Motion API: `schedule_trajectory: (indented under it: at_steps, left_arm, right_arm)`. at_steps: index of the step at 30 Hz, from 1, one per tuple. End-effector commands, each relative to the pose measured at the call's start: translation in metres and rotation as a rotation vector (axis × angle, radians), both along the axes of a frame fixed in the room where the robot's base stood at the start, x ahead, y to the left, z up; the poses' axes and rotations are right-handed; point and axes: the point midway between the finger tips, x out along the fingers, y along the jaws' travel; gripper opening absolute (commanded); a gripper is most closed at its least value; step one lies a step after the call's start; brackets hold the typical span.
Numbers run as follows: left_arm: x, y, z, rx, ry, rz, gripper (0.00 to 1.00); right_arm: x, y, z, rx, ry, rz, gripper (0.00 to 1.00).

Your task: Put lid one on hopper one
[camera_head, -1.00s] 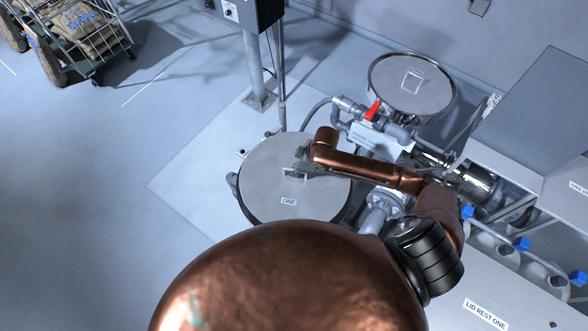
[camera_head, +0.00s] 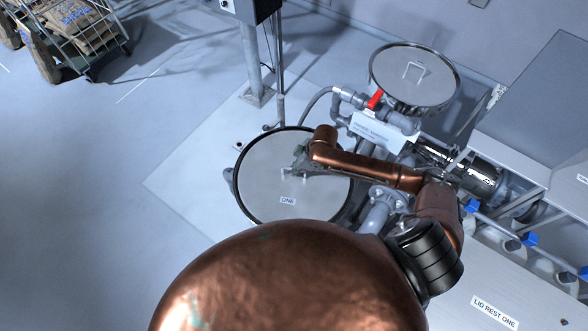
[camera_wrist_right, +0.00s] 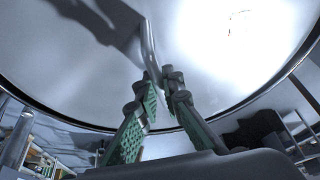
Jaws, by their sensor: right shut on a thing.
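Lid one (camera_head: 262,190) is a round grey metal disc marked ONE, with a bar handle (camera_wrist_right: 149,48) on top. In the head view it lies over the round mouth of hopper one, whose dark rim and body (camera_head: 347,212) show at the lower right. I cannot tell whether the lid rests fully on the rim. My right gripper (camera_head: 300,160) is at the lid's handle. In the right wrist view its green-padded fingers (camera_wrist_right: 161,92) are shut on the handle, with the lid's face (camera_wrist_right: 225,55) filling the upper part. My left gripper is not in view.
A second round lid (camera_head: 425,70) with a handle covers a vessel behind. Pipes with a red valve lever (camera_head: 375,100) run between them. The bench marked LID REST ONE (camera_head: 460,305) is bare near its label. A post (camera_head: 252,60) and a sack cart (camera_head: 75,40) stand at the back left.

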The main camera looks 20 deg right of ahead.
Motion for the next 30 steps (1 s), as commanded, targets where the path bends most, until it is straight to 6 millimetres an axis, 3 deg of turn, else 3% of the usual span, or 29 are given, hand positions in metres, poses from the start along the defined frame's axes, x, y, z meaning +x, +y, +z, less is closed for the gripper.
schedule_trajectory:
  at_steps: [26,27,30]
  left_arm:
    - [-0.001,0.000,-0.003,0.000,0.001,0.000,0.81]
    - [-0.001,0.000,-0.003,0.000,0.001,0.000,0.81]
    - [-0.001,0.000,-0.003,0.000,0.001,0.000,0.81]
  right_arm:
    - [0.002,0.001,-0.010,0.002,-0.004,0.000,0.00]
    - [0.002,0.001,-0.009,0.001,-0.005,0.001,0.10]
    - [0.001,0.001,-0.010,0.001,-0.004,0.000,0.17]
